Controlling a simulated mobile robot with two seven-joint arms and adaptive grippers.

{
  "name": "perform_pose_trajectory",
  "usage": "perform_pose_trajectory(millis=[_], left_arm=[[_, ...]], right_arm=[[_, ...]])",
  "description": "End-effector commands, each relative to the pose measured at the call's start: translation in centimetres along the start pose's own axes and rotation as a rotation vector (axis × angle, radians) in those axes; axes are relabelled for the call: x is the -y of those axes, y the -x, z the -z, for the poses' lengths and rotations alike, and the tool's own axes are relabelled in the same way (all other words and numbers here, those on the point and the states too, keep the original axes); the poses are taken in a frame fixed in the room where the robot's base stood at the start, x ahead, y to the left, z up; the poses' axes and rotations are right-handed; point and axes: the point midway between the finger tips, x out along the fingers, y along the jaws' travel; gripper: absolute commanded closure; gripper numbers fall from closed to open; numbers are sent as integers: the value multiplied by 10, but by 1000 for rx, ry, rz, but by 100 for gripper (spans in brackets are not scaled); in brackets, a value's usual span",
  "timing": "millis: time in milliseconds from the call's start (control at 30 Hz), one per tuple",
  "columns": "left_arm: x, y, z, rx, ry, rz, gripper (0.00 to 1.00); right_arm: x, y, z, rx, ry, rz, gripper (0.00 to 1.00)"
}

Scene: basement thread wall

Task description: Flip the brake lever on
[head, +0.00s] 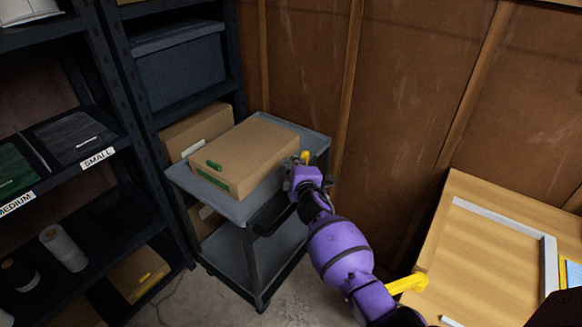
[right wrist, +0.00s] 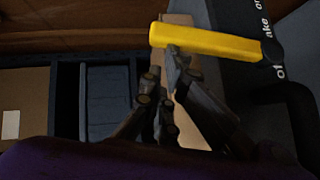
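The brake lever is a yellow bar (right wrist: 205,40) in the right wrist view, lying across the top and joined to a dark round hub at its right end. Partly cut-off white lettering, "ake" and "of", shows on the dark panel beside the hub. In the head view only a small yellow tip of the lever (head: 305,157) shows, at the right side of the grey cart (head: 318,143). My right gripper (head: 303,172) is at the lever; in the right wrist view its dark fingers (right wrist: 163,65) are close together, with their tips at the lever's lower edge. My left gripper is out of view.
A cardboard box (head: 250,152) lies on the cart's top. Dark shelving (head: 110,75) stands at the left, with a blue-grey bin (head: 178,65). A wooden worktop (head: 485,255) is at the lower right, with a yellow bar (head: 408,284) by its edge. Brown wall panels stand behind.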

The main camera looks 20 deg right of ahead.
Motion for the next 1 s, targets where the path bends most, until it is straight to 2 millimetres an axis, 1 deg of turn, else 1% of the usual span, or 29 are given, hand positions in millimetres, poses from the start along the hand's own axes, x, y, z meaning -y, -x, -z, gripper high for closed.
perform_pose_trajectory(millis=[100, 167, 200, 233, 267, 400, 533, 633, 767, 1000], left_arm=[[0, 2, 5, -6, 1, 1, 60], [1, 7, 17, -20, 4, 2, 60], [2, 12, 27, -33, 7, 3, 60], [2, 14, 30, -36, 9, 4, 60], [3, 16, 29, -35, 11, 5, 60], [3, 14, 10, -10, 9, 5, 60], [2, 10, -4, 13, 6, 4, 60], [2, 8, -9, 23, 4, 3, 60], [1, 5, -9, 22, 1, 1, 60], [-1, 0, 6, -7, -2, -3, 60]], right_arm=[[-5, -7, -6, -1, -10, 14, 100], [-14, -12, -9, -3, -32, 34, 100], [-21, -15, -13, -2, -53, 52, 100], [-25, -18, -16, -1, -67, 64, 100], [-25, -21, -19, -1, -79, 73, 100], [-10, -32, -34, 3, -85, 92, 100], [-9, -40, -43, 4, -84, 94, 100], [-11, -46, -47, 2, -86, 92, 100], [-11, -51, -52, 1, -85, 91, 100], [-14, -56, -56, 1, -86, 89, 100]])
